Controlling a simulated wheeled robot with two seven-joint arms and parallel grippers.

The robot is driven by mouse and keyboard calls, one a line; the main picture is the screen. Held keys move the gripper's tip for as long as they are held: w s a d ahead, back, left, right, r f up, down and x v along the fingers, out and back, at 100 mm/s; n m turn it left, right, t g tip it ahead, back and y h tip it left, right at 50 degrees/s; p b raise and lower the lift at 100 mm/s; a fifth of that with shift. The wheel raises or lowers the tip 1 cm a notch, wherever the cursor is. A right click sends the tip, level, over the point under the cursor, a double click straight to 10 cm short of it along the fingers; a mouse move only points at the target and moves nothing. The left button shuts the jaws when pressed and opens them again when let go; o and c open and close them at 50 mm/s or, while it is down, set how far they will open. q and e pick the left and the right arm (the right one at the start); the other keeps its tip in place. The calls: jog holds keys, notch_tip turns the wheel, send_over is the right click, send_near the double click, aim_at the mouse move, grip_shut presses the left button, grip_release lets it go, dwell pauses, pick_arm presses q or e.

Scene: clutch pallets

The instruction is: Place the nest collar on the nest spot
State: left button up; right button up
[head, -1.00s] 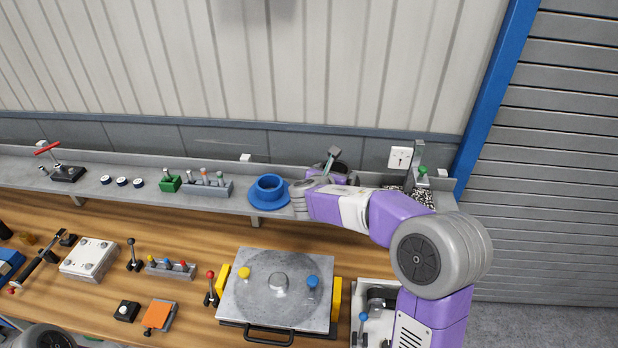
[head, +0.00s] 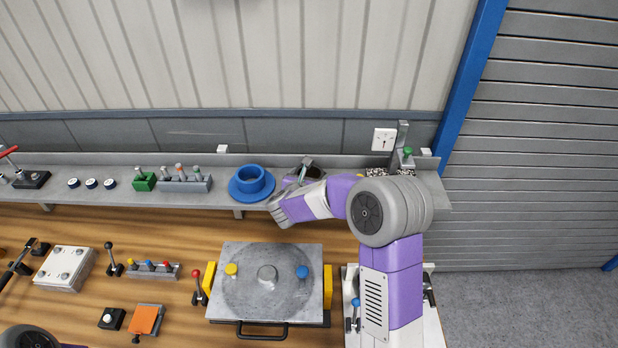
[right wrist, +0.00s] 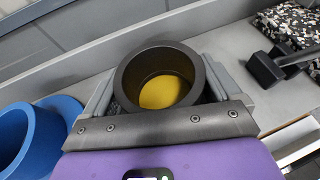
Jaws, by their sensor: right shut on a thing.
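A dark grey round collar (right wrist: 122,75) sits between the jaws of my right gripper (right wrist: 160,92) in the right wrist view, its open top towards the camera. A yellow round surface (right wrist: 160,92) shows inside it. In the head view my right gripper (head: 304,170) is over the grey shelf, right of a blue flanged ring (head: 238,192), partly hidden by my wrist. The blue ring also shows in the right wrist view (right wrist: 45,138), apart from my gripper. I cannot tell whether the held collar touches the shelf, nor which place is the nest spot. My left gripper is out of view.
A metal plate with a disc and knobs (head: 230,308) lies on the wooden bench. The shelf (head: 100,202) also holds a green block (head: 144,182), a grey holder with pegs (head: 190,187) and black round pieces (head: 91,184). A speckled block (right wrist: 290,25) stands right of my gripper.

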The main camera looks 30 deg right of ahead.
jog(key=shift+w, duration=0.1)
jog(key=shift+f, duration=0.1)
jog(key=o, duration=0.9)
jog(key=shift+o, duration=0.2)
jog(key=shift+s+a+r, duration=0.15)
jog(key=shift+s+r, duration=0.05)
jog(key=shift+r, duration=0.05)
jog(key=b+v, duration=0.1)
jog(key=v, duration=1)
jog(key=shift+s+a+b, duration=0.2)
jog(key=shift+a+b, duration=0.1)
jog(key=shift+b, duration=0.1)
